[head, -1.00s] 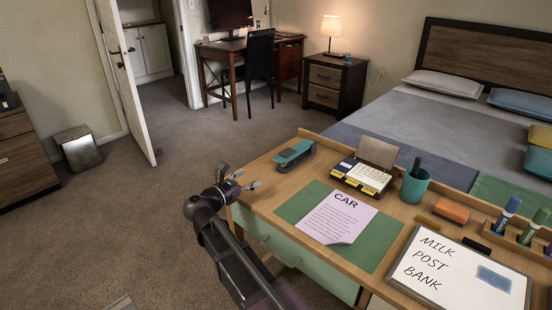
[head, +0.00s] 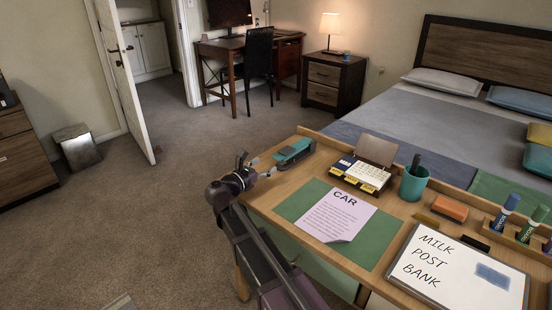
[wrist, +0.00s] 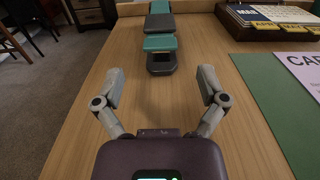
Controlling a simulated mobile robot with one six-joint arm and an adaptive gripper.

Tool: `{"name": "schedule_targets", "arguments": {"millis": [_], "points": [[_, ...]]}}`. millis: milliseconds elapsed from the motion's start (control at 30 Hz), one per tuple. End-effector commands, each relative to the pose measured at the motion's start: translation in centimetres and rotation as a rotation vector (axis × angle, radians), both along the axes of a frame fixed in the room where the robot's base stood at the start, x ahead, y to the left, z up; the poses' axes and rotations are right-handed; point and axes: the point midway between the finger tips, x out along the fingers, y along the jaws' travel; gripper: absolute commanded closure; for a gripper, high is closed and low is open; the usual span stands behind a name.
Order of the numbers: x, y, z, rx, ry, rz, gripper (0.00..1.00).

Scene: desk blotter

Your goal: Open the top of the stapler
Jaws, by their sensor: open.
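The teal and dark grey stapler (head: 295,151) lies at the far left corner of the desk in the head view. In the wrist view the stapler (wrist: 160,43) is straight ahead, its near end pointing towards me. Whether its top is raised is hard to tell. My gripper (head: 262,166) is at the desk's left edge, just short of the stapler and apart from it. In the wrist view my gripper (wrist: 160,88) is open and empty, its two fingers spread wide over bare wood, with the stapler beyond and between them.
A desk calendar box (head: 362,172) stands right of the stapler. A green blotter (head: 292,204) with a CAR paper (head: 338,215) lies nearer. A teal pen cup (head: 414,186) and a whiteboard (head: 450,270) are further right. The wood between my fingers and the stapler is clear.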

Motion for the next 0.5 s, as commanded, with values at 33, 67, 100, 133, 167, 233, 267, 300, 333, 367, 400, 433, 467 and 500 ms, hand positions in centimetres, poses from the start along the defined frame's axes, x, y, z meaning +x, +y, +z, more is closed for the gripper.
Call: {"name": "schedule_targets", "arguments": {"millis": [33,67,100,133,167,233,267,300,333,367,400,433,467,500], "points": [[0.8,-0.5,0.0,0.000,0.000,-0.002,0.09],[1.1,-0.8,0.0,0.000,0.000,-0.001,0.09],[1.6,-1.1,0.0,0.000,0.000,-0.001,0.09],[1.9,-1.4,0.0,0.000,0.000,-0.002,0.09],[2.3,-1.7,0.0,0.000,0.000,-0.002,0.09],[2.9,-2.2,0.0,0.000,0.000,0.000,0.09],[3.2,-2.4,0.0,0.000,0.000,0.000,0.09],[3.6,-2.7,0.0,0.000,0.000,-0.001,0.09],[3.8,-2.9,0.0,0.000,0.000,-0.001,0.09],[4.0,-3.1,0.0,0.000,0.000,-0.001,0.09],[4.3,-3.2,0.0,0.000,0.000,0.000,0.09],[4.4,-3.3,0.0,0.000,0.000,0.001,0.09],[4.5,-3.4,0.0,0.000,0.000,0.001,0.09],[4.7,-3.5,0.0,0.000,0.000,0.002,0.09]]}}
